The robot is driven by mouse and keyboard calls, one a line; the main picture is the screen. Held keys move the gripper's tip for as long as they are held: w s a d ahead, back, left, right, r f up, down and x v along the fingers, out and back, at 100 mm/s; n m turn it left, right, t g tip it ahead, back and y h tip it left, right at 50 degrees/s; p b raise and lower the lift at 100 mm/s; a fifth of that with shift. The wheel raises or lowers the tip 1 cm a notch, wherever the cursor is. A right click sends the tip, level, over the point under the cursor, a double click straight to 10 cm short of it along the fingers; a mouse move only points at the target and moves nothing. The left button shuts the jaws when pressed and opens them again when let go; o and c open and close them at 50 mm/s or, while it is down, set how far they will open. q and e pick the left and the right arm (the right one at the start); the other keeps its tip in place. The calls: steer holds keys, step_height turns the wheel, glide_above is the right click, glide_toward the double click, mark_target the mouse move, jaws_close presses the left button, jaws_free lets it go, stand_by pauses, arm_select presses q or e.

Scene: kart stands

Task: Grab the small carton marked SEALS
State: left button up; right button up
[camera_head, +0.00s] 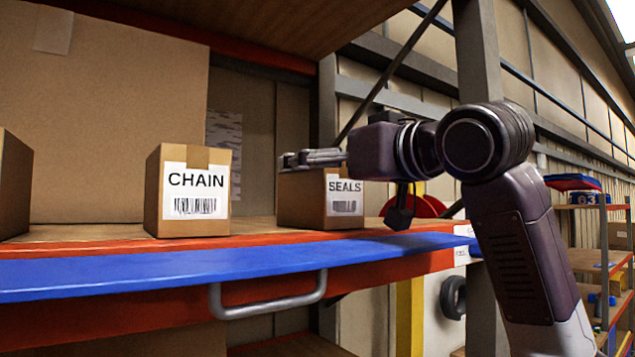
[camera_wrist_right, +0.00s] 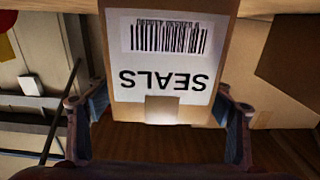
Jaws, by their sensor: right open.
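The small carton marked SEALS (camera_head: 315,210) stands on the shelf, to the right of the carton marked CHAIN (camera_head: 188,190). My right gripper (camera_head: 284,161) reaches in from the right in the head view and covers the SEALS carton's upper part. In the right wrist view the SEALS carton (camera_wrist_right: 168,106) appears upside down, its white label facing the camera. My right gripper's fingers (camera_wrist_right: 158,108) are spread open, one on each side of the carton. I cannot tell whether they touch it. My left gripper is not in view.
A large brown box (camera_head: 115,110) stands behind the CHAIN carton. Another brown box (camera_head: 12,185) is at the left edge. A blue strip (camera_head: 150,272) and a metal handle (camera_head: 268,300) run along the shelf front. A grey upright (camera_head: 327,120) stands behind the SEALS carton.

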steer(key=shift+w+a, duration=0.2)
steer(key=shift+w, duration=0.05)
steer(key=shift+s, duration=0.1)
steer(key=shift+d+r, duration=0.1)
steer(key=c, duration=1.7)
